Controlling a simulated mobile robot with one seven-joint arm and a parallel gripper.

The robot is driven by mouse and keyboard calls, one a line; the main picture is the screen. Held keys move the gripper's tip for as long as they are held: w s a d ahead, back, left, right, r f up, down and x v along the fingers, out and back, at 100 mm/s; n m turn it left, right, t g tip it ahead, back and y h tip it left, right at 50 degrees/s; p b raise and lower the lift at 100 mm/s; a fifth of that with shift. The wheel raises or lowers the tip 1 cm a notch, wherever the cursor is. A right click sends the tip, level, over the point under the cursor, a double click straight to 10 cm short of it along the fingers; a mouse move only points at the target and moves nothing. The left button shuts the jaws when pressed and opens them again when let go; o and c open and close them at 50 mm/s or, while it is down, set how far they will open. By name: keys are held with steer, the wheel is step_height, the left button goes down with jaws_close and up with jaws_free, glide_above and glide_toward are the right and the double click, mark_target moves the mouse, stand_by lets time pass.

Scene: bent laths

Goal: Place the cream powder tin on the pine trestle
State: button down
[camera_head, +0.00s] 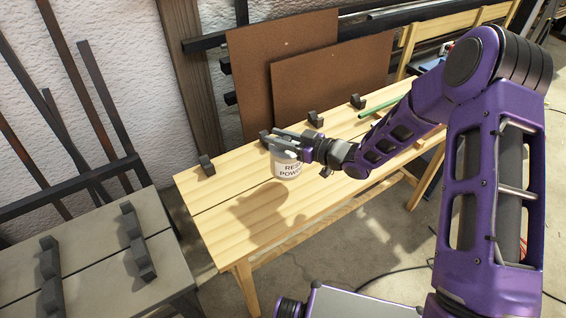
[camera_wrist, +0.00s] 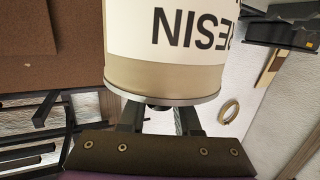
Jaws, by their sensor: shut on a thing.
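The cream powder tin (camera_head: 287,168) has a white label with dark letters, partly reading "RESIN POWDER". My gripper (camera_head: 286,146) is shut on it at its upper part. In the wrist view the tin (camera_wrist: 165,75) fills the upper middle, its lettering upside down, with a tan band and grey rim towards the fingers. The pine trestle (camera_head: 215,215) is a light wooden bench with slatted top, below the tin. A shadow of tin and gripper falls on the boards to the lower left, apart from the tin, so the tin looks held above the top.
Several dark blocks (camera_head: 206,165) stand along the trestle's back edge. Brown boards (camera_head: 330,85) lean behind it. A green rod (camera_head: 381,106) lies at its right part. A grey bench (camera_head: 95,255) with dark supports stands left. The trestle's front left is clear.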

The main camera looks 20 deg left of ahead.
steer(key=shift+f, duration=2.95)
steer(key=shift+f+b, duration=0.1)
steer(key=shift+b, duration=0.3)
steer(key=shift+f, duration=0.15)
steer(key=c, duration=0.6)
jaws_free()
steer(key=shift+r, duration=0.2)
steer(key=shift+d+r, duration=0.1)
steer(key=shift+d, duration=0.15)
steer(key=v, duration=1.1)
steer(key=shift+s+d+p, duration=0.1)
steer(key=shift+d+p, duration=0.2)
steer(key=shift+p, duration=0.1)
